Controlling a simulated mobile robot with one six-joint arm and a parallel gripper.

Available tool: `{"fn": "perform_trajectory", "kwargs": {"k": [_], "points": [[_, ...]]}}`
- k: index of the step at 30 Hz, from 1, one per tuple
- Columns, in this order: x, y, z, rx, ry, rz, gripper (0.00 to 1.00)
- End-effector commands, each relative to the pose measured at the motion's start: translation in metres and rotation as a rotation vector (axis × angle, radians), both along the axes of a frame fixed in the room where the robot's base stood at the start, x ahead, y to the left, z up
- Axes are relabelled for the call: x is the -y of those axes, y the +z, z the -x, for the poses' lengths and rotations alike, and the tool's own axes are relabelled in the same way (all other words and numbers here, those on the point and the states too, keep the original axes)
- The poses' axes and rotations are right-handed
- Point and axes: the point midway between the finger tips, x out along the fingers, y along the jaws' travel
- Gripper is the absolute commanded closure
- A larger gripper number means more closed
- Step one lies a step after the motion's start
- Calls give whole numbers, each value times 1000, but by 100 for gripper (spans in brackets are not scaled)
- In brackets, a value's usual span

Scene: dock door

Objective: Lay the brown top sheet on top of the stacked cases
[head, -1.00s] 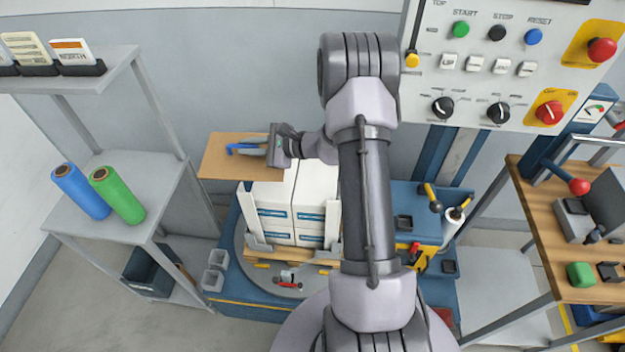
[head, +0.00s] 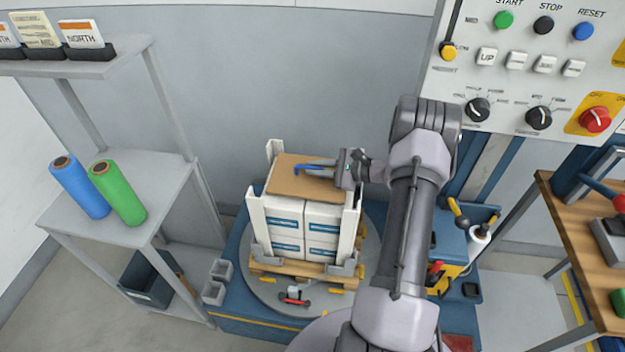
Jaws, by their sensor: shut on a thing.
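The brown top sheet (head: 296,187) is a flat square board over the top of the stacked cases (head: 303,224). It covers most of their top; I cannot tell whether it rests on them or is just above. The cases are white boxes with blue labels, stacked on a wooden pallet (head: 298,268) between white corner posts (head: 349,226). My gripper (head: 312,170) reaches in from the right, with its blue fingers shut on the sheet near its back edge. The lower finger is hidden.
The pallet stands on a round grey turntable (head: 265,291). At left, a grey shelf unit (head: 140,180) holds a blue roll (head: 80,187) and a green roll (head: 118,193). A control panel (head: 530,70) is at the upper right, above a wooden bench (head: 580,250).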

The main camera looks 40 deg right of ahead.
Motion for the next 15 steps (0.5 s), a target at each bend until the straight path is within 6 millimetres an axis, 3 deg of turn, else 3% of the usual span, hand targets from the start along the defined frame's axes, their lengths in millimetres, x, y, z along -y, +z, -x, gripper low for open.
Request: {"fn": "perform_trajectory", "kwargs": {"k": [1, 3, 14, 15], "points": [[0, -17, 2, -1, -3, -2, 100], [-1, -29, 5, -1, -7, -2, 100], [0, -32, 5, 1, -7, 0, 100], [-1, -31, 5, 0, -7, 1, 79]]}}
